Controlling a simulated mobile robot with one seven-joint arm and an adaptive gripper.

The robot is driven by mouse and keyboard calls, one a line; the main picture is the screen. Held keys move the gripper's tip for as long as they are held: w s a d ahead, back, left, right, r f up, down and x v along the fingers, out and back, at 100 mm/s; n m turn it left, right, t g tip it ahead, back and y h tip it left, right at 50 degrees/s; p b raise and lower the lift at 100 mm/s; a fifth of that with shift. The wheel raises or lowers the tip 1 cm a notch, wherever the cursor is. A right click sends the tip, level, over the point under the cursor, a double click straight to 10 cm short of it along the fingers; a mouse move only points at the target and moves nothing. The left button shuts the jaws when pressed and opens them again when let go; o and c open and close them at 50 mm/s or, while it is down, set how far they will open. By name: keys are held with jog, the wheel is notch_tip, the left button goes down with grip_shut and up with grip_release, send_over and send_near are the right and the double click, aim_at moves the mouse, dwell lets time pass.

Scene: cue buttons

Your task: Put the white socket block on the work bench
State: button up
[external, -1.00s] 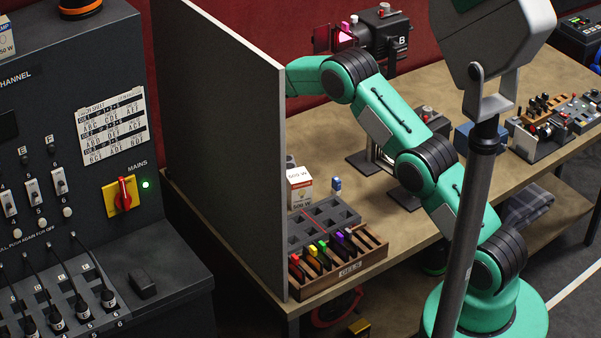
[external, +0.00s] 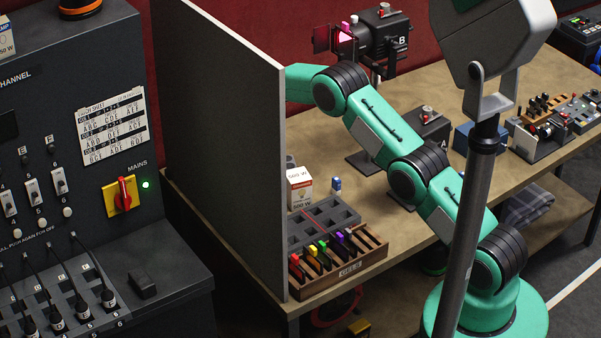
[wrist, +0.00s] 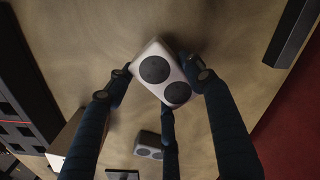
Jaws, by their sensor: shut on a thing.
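The white socket block (wrist: 163,72) has two dark round sockets on its face and is held tilted between the fingers of my gripper (wrist: 165,88). In the wrist view the fingers are shut on its sides and lower edge. The tan work bench (wrist: 225,30) lies behind the block. A shadow shows near it, but I cannot tell whether the block touches the bench. In the external view the grey upright panel hides my gripper and the block; the bench (external: 405,235) shows to the right of the panel.
The grey panel (external: 225,130) stands between the console and bench. A wooden rack (external: 340,275) with coloured pieces, a lamp box (external: 299,188) and a stage lamp (external: 380,35) occupy the bench. Another pale block (wrist: 149,145) with dark round spots lies near my lower finger. Bare bench surrounds the held block.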

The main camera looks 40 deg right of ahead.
jog(key=shift+f, duration=1.7)
jog(key=shift+f, duration=0.15)
jog(key=o, duration=1.3)
jog(key=shift+c, duration=0.2)
notch_tip(320, 180, up, 12)
jog(key=shift+r, duration=0.15)
